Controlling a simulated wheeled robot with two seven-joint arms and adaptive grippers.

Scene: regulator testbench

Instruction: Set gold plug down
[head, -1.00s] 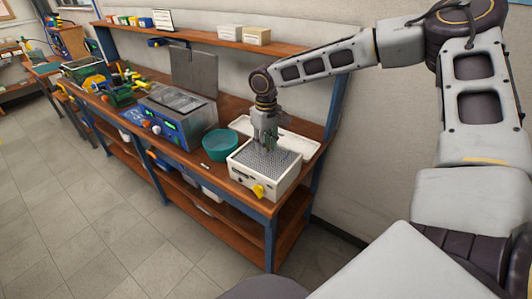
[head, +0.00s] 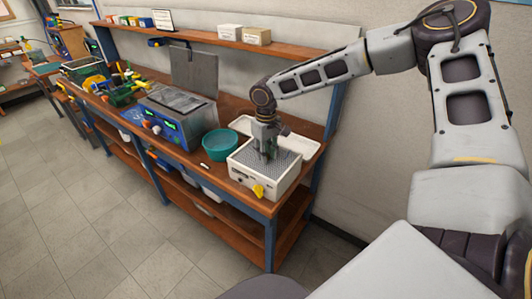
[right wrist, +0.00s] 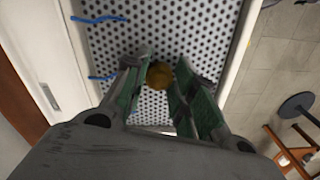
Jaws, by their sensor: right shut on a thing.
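The gold plug (right wrist: 160,75) sits between the fingertips of my right gripper (right wrist: 160,70) in the right wrist view. The gripper is shut on it and points down at a perforated grey top. In the head view the right gripper (head: 268,154) is low over the box's top, and the plug is too small to make out. I cannot tell whether the plug touches the top. My left gripper is not in view.
A teal bowl (head: 220,145) stands left of the box, and a white tray (head: 300,146) lies behind it. A blue-fronted machine (head: 172,122) is further left. Blue strands (right wrist: 98,19) lie on the perforated top in the right wrist view. A shelf (head: 190,34) runs above the bench.

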